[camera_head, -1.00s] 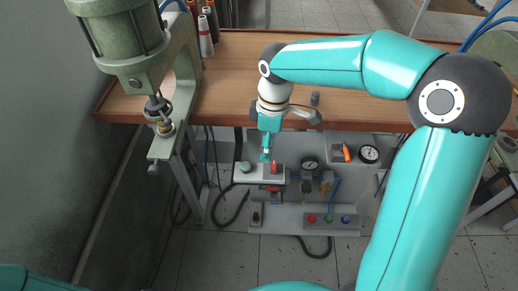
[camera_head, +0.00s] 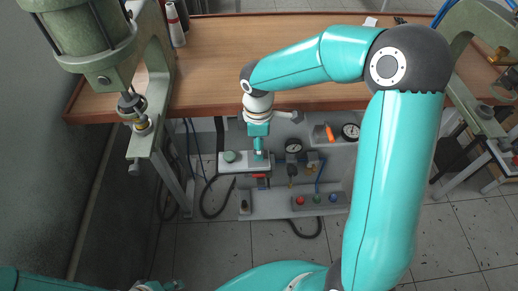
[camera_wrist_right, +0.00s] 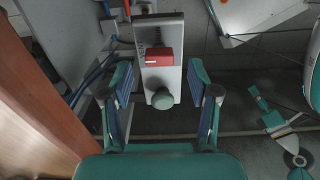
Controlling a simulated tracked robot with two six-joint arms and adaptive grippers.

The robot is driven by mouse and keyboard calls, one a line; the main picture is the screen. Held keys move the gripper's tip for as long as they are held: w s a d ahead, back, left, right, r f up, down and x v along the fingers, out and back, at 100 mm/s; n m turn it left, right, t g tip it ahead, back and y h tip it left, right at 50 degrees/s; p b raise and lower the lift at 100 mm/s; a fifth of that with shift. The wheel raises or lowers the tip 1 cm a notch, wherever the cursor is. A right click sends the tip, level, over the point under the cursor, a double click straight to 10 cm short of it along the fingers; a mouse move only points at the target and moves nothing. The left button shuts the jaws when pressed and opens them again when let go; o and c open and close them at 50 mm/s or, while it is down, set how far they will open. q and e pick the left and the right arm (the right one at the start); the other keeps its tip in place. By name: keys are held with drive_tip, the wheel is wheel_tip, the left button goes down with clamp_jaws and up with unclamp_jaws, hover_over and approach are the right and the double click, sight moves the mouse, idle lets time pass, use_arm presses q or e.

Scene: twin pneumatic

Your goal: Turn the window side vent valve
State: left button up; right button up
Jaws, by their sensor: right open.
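A pale grey valve unit (camera_head: 243,163) sits below the table's front edge, with a round green knob (camera_head: 230,157) at its left end. In the right wrist view, its plate (camera_wrist_right: 145,25) carries a red block-shaped handle (camera_wrist_right: 152,55) with a white mark, and the green knob (camera_wrist_right: 162,99). In the wrist view the right gripper (camera_wrist_right: 160,85) is open, with a finger on each side of the plate and gaps between.
A black hose (camera_head: 208,203) hangs at left. The wooden table (camera_head: 225,60) lies above, with a green press (camera_head: 90,40) at left.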

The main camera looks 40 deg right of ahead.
drive_tip(key=shift+f, duration=1.55)
